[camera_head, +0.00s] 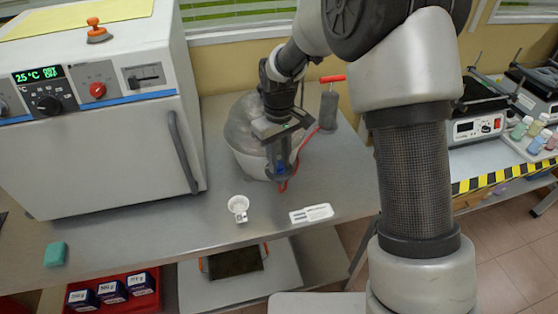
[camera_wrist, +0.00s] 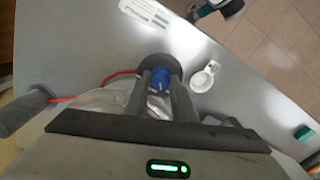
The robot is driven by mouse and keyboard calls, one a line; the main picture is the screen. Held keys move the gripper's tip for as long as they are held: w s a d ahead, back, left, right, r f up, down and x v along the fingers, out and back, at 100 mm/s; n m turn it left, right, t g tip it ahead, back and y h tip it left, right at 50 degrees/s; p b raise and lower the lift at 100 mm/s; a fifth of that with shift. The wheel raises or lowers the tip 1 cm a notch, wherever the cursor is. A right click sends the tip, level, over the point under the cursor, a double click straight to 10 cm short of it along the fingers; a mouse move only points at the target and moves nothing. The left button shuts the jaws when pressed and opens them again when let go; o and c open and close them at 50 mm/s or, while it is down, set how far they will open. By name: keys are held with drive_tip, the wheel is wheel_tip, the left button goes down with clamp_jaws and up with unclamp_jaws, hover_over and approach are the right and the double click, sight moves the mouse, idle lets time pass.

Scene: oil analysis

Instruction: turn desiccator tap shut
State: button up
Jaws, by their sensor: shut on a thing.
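The desiccator (camera_head: 240,130) is a rounded, cloudy glass vessel on the grey bench, right of the oven. My gripper (camera_head: 280,172) reaches down over its front side. In the wrist view, my gripper's two dark fingers (camera_wrist: 160,84) are shut on the blue tap (camera_wrist: 158,77), one finger on each side. The tap also shows as a small blue spot in the head view (camera_head: 281,168). My gripper and arm hide part of the desiccator. The wrist view shows some of its pale glass (camera_wrist: 105,99) behind the fingers.
A grey hand pump (camera_head: 329,107) with a red handle and red tube stands right of the desiccator. A white crucible (camera_head: 238,207) and a white labelled card (camera_head: 311,213) lie in front. The large oven (camera_head: 110,150) bounds the left. The front bench is mostly clear.

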sight(280, 165)
drive_tip(key=m, duration=0.3)
drive_tip(key=shift+m, duration=0.3)
drive_tip(key=shift+m+b, duration=0.3)
drive_tip(key=shift+m, duration=1.5)
drive_tip(key=o, duration=1.1)
wheel_tip(280, 165, up, 18)
drive_tip(key=shift+f+p, duration=0.25)
drive_tip(key=shift+p, duration=0.25)
drive_tip(key=shift+d+r, duration=0.1)
